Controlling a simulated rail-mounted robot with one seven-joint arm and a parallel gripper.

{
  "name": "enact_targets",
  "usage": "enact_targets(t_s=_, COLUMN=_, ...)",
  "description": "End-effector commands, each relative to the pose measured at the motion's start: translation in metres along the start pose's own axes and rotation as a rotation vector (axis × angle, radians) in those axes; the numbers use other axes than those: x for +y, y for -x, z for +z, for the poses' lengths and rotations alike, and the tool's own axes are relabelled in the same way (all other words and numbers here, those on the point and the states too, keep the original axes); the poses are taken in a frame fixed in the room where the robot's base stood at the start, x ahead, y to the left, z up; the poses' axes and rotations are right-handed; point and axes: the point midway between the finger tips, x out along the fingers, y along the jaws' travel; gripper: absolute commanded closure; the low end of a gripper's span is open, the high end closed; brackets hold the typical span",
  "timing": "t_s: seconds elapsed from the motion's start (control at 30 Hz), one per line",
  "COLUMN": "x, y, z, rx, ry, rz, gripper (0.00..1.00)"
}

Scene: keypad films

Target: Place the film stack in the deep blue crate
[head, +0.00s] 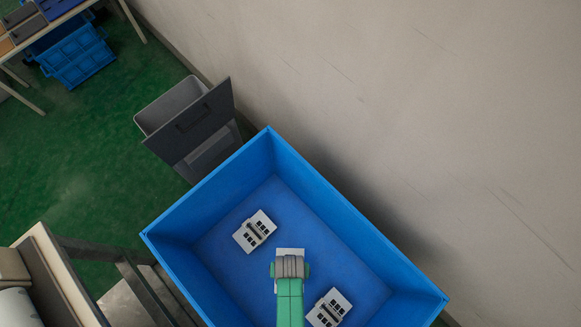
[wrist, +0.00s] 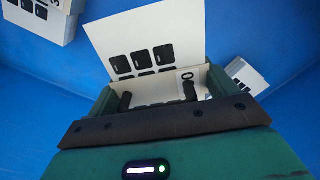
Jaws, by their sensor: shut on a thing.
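The deep blue crate (head: 190,207) fills the lower middle of the head view. My gripper (head: 290,262) is inside the crate's outline, seen from above. It is shut on a white film stack (head: 290,252) with dark key pictures. The stack also shows in the wrist view (wrist: 140,35), between the dark fingers of my gripper (wrist: 158,95). My gripper hides part of the stack. I cannot tell whether the stack touches the crate floor.
Two other white stacks lie on the crate floor, one at the left (head: 255,231) and one at the lower right (head: 329,308). A grey bin (head: 172,104) stands behind the crate. A pale wall (head: 420,110) runs along the right. Another blue crate (head: 75,60) is at the far left.

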Motion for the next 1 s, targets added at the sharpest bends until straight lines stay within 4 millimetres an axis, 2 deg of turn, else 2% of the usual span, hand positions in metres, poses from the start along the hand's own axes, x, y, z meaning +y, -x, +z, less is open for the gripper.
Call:
enact_targets(t_s=0.03, x=0.0, y=-0.022, z=0.0, rx=-0.002, ry=0.0, rz=0.0, gripper=0.4)
enact_targets(t_s=0.1, x=0.0, y=-0.038, z=0.0, rx=-0.002, ry=0.0, rz=0.0, gripper=0.4)
enact_targets(t_s=0.2, x=0.0, y=-0.051, z=0.0, rx=-0.001, ry=0.0, rz=0.0, gripper=0.4)
enact_targets(t_s=0.4, x=0.0, y=-0.055, z=0.0, rx=-0.001, ry=0.0, rz=0.0, gripper=0.4)
enact_targets(t_s=0.63, x=0.0, y=-0.093, z=-0.001, rx=0.0, ry=-0.001, rz=0.0, gripper=0.4)
enact_targets(t_s=0.97, x=0.0, y=-0.093, z=0.0, rx=-0.001, ry=0.0, rz=0.0, gripper=0.4)
enact_targets(t_s=1.0, x=0.0, y=-0.094, z=0.0, rx=-0.001, ry=0.0, rz=0.0, gripper=0.13)
